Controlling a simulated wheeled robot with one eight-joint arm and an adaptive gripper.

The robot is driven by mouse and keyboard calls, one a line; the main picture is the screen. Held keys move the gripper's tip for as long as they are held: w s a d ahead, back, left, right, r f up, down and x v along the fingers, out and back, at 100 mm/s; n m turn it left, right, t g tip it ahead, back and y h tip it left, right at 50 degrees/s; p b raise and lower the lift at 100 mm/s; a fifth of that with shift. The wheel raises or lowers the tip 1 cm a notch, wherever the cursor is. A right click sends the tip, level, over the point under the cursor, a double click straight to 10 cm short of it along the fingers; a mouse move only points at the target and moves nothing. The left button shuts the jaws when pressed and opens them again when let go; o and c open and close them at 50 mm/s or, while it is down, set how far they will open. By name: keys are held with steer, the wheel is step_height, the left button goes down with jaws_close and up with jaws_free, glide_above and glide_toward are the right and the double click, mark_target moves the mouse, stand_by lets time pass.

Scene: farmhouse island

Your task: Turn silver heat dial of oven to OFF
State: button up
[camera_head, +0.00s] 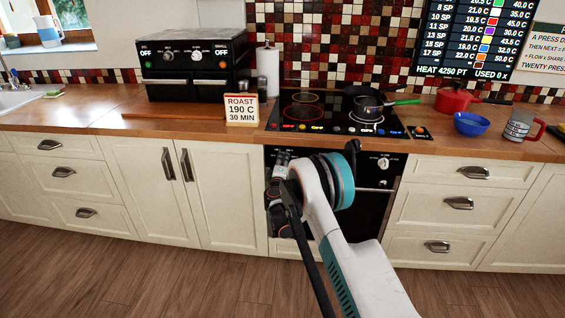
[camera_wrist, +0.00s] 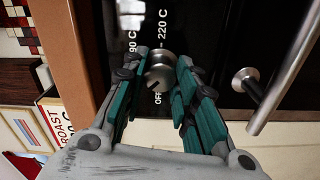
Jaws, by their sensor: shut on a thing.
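The silver heat dial (camera_wrist: 159,72) is on the black oven front (camera_wrist: 190,22). In the wrist view, white labels "OFF", "220 C" and a partly hidden "190 C" show around it. A dark slanted mark on the dial's face points toward the lower left, near the OFF side; its exact setting is hard to tell. My gripper (camera_wrist: 160,88) is shut on the dial, with one teal-lined finger on each side. In the head view my gripper (camera_head: 282,160) is at the oven's upper left, and it hides the dial.
A silver oven handle (camera_wrist: 290,75) runs close to the right finger. Another knob (camera_head: 383,163) sits on the oven's right. The wooden counter (camera_head: 200,117) overhangs above, bearing a "ROAST 190 C 30 MIN" card (camera_head: 241,109). A black pan (camera_head: 367,107) stands on the hob.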

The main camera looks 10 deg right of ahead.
steer(key=shift+n, duration=4.3)
steer(key=shift+c, duration=0.2)
steer(key=shift+f, duration=0.1)
